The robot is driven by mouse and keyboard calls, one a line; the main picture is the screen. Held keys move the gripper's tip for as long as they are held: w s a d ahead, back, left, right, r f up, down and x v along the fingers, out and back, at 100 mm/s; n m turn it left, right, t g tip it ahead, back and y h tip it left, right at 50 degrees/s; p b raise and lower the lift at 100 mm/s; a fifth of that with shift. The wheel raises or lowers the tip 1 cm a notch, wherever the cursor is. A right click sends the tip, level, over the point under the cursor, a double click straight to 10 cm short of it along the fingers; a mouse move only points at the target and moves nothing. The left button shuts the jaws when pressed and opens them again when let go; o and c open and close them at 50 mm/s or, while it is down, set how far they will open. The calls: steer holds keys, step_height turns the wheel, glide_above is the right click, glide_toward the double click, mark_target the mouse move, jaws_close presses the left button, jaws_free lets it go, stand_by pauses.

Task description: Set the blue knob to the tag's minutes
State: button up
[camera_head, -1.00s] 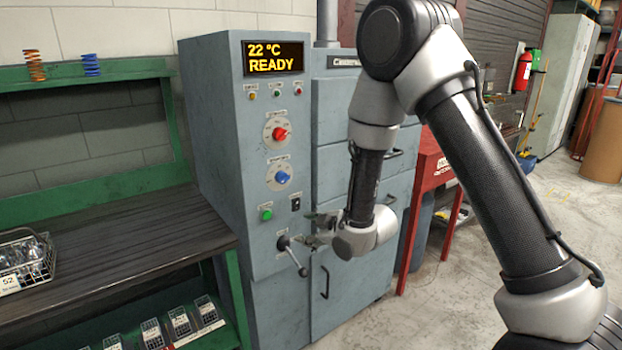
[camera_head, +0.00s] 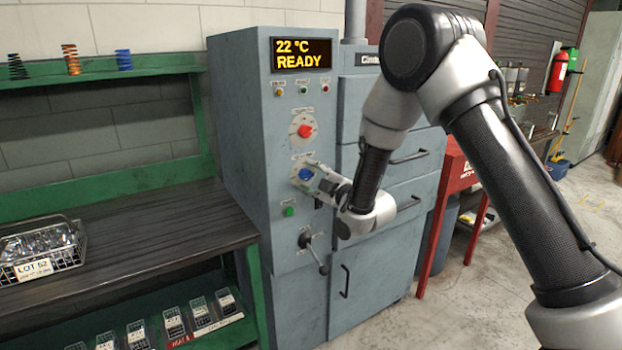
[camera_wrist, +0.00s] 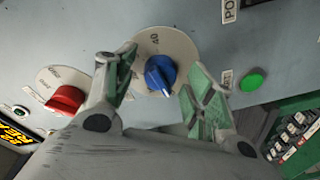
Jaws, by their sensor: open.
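The blue knob (camera_head: 306,174) sits on a pale round dial on the front of the grey cabinet, below the red knob (camera_head: 305,131).
The green button (camera_head: 289,211) and a lever handle (camera_head: 315,253) are below the dial. The display (camera_head: 301,55) reads "22 °C READY". The wire basket (camera_head: 70,257) stands on the dark bench at left. Springs (camera_head: 71,59) stand on the green shelf.

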steer(key=c, duration=1)
steer(key=shift+c, duration=0.2)
